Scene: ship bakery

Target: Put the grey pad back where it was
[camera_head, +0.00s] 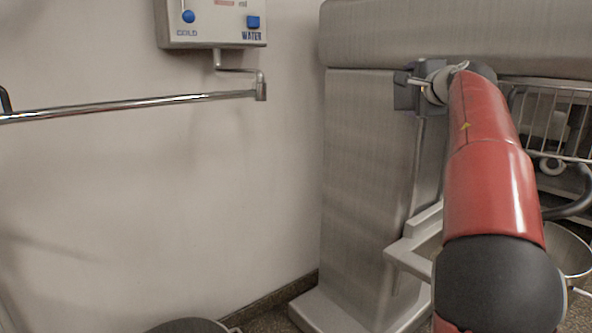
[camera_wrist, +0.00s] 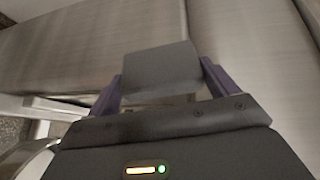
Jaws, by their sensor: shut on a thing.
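The grey pad (camera_wrist: 158,60) is a flat, dark grey block. In the wrist view it sits between the two purple fingers of my gripper (camera_wrist: 161,76), which is shut on it. Brushed-metal surfaces lie beyond the pad; I cannot tell whether it touches them. In the head view, my red arm reaches forward to a dark block shape at its end, beside the brushed-metal unit (camera_head: 365,150). I cannot separate pad from gripper there.
A chrome rail (camera_head: 130,106) runs along the pale wall at left, below a water control box (camera_head: 212,22). A wire rack (camera_head: 550,115) and a metal bowl (camera_head: 568,250) stand right of my arm. A light metal ledge (camera_head: 405,258) juts out low at the unit.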

